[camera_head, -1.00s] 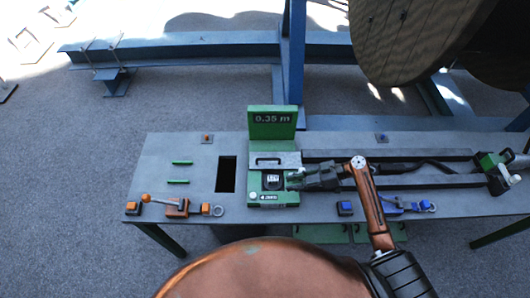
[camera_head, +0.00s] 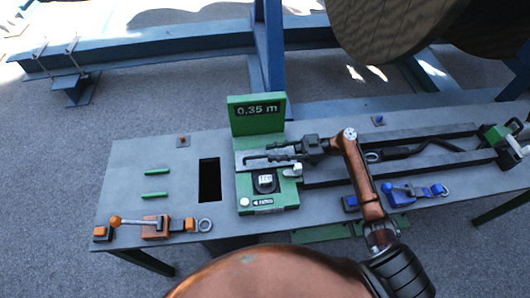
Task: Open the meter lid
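The green meter (camera_head: 270,203) stands on the grey table, with an upright green panel behind it reading "0.35 m" (camera_head: 257,111). A grey lid with a dark handle (camera_head: 252,161) lies across its back part, and looks closed. A small dark counter (camera_head: 264,182) shows in front of the lid. My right gripper (camera_head: 279,151) reaches in from the right, low over the lid at the handle. Its fingers look apart, and I cannot tell whether they touch the handle. My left gripper is not in view.
The grey table (camera_head: 135,165) has a dark rectangular opening (camera_head: 209,180) left of the meter. An orange lever (camera_head: 135,222) stands front left, and blue clamp parts (camera_head: 415,192) lie right. Rails run right from the meter. A large wooden reel (camera_head: 395,25) hangs behind.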

